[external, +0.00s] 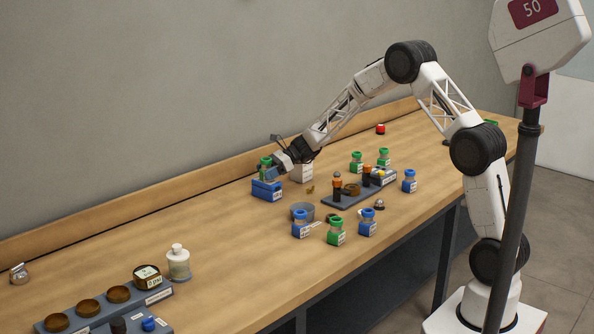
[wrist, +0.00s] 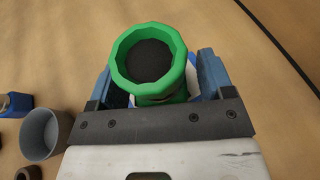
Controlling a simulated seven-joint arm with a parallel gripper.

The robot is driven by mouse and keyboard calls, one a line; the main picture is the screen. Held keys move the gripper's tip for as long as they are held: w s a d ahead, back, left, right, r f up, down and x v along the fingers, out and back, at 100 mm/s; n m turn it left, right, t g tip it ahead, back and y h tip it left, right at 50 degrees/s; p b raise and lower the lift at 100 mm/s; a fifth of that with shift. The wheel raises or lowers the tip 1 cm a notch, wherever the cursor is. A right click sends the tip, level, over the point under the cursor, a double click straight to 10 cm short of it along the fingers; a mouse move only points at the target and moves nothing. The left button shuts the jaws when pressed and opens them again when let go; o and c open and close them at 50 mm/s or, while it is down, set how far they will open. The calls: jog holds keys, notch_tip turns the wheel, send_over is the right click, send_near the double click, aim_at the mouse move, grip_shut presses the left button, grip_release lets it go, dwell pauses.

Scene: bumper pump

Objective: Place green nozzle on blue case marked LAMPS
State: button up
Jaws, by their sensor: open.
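The green nozzle (external: 265,163), with a wide round collar and dark opening, stands upright on or just above the blue case (external: 267,190) near the back of the bench. The case has a pale label too small to read. My gripper (external: 270,172) is at the nozzle, coming from the right. In the wrist view, the nozzle (wrist: 150,60) stands between the open blue-grey fingers of my gripper (wrist: 158,82). Small gaps seem to show beside it. The nozzle's lower part is mostly hidden there, so its exact contact with the case cannot be told.
A white box (external: 301,172) stands just right of the case. A grey cup (external: 302,211) and several similar blue and green pieces stand nearer the front, including a green one (external: 336,232). A dark tray (external: 345,198) lies right.

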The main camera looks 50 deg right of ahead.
jog(key=shift+r, duration=0.1)
jog(key=shift+r, duration=0.1)
jog(key=v, duration=1.2)
dwell(0.4)
jog(key=s+a+r+n+g+h, duration=0.15)
jog(key=s+r+n, duration=0.25)
jog(key=s, duration=0.5)
jog(key=s+a+r+n+g+h, duration=0.1)
jog(key=s+a+r+n+h, duration=0.2)
jog(key=s, duration=0.7)
jog(key=s+a+r+n+g+h, duration=0.1)
jog(key=s+a+r+n+g, duration=0.1)
jog(key=s+r+n, duration=0.5)
jog(key=s+d+f+n+t+h, duration=0.1)
jog(key=s+d+n+h, duration=0.1)
jog(key=s, duration=1.4)
jog(key=s+d+f+n+h, duration=0.1)
jog(key=s+n+h, duration=0.4)
jog(key=s, duration=1.2)
jog(key=shift+d+n+t, duration=0.35)
jog(key=shift+d+n, duration=0.15)
jog(key=shift+n, duration=0.2)
